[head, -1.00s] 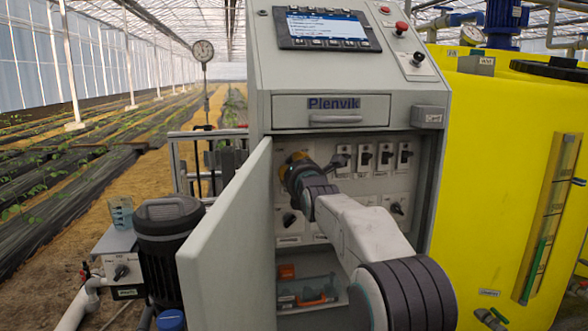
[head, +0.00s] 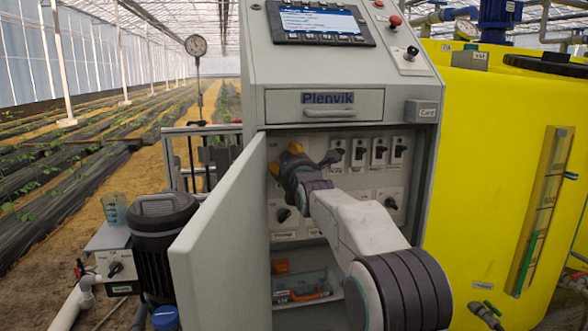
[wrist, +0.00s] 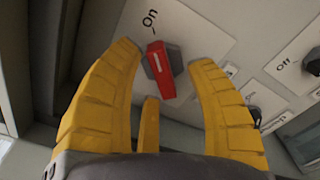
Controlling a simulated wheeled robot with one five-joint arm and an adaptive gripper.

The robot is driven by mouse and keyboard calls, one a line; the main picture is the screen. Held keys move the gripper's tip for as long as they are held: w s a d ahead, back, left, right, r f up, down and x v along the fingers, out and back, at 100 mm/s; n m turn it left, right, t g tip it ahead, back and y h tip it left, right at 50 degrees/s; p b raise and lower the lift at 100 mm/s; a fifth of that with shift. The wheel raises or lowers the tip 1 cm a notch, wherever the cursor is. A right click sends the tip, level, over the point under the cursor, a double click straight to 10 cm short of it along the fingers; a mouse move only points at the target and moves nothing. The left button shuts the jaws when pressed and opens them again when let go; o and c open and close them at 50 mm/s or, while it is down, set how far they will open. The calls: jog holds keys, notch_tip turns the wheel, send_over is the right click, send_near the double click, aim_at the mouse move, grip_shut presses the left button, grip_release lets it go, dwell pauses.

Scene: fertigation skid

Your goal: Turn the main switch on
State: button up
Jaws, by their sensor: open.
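The main switch (wrist: 160,68) shows in the wrist view as a red handle on a dark base, mounted on a pale plate. An "On" label (wrist: 150,18) is printed above and left of it. My gripper (wrist: 164,57) is open, with its yellow fingers on either side of the switch in the picture. I see no clear contact, and the handle's exact setting is hard to tell. In the head view my gripper (head: 285,160) reaches into the open cabinet at the upper left of the switch panel and hides the main switch.
The cabinet door (head: 220,245) stands open left of my arm. Several black rotary switches (head: 380,153) sit right of my gripper. A drawer (head: 325,106) is above, and a shelf with a blue-grey box (head: 300,285) below. A yellow tank (head: 500,180) stands right.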

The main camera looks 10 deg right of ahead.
jog(key=s, duration=1.1)
jog(key=shift+s, duration=0.4)
jog(key=shift+r, duration=0.1)
